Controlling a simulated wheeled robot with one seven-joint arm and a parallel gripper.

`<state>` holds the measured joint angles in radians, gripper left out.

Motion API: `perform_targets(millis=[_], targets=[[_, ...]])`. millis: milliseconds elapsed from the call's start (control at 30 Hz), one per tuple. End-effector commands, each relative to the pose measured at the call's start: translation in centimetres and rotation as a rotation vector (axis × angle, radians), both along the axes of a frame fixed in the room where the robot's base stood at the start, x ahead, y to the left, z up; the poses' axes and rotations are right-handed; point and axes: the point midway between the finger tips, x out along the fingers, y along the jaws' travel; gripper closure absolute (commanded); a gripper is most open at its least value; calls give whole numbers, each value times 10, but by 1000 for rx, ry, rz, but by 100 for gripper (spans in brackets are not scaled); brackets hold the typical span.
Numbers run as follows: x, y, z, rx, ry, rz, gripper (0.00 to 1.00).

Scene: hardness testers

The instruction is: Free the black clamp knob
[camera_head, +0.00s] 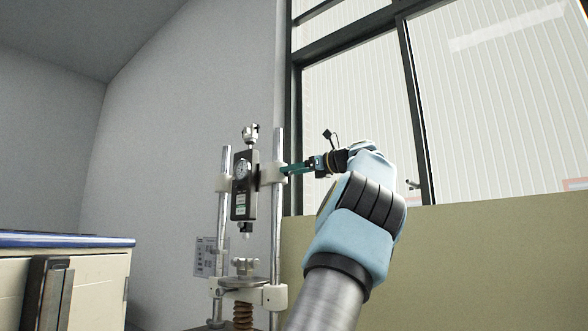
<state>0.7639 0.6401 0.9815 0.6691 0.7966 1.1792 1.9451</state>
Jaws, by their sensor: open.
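The hardness tester stand has two upright metal posts (278,145) and a dark gauge body (240,208) with a round dial (243,168) between them. A white clamp block (268,174) sits on the right post at dial height. A small black part shows between this block and the gauge body; I cannot tell whether it is the clamp knob. My gripper (285,170) is open, with its teal fingers pointing left at the right side of the block. The fingertips overlap the block's edge in view; contact cannot be told. Any knob on that side is hidden or too small to make out.
Below the gauge are a small handwheel (246,266), a lower white bracket (272,297) and a coiled orange-brown part (243,316). A cabinet with a blue-edged top (65,241) stands at lower left. A wall and window (350,110) lie behind.

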Motion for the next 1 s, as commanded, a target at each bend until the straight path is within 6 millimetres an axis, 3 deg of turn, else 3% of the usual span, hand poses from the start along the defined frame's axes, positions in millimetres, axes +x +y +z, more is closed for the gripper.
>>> perform_targets(millis=[333,900,1000], targets=[[2,3,0,0,0,0,34],[2,2,0,0,0,-1,99],[2,2,0,0,0,-1,100]])
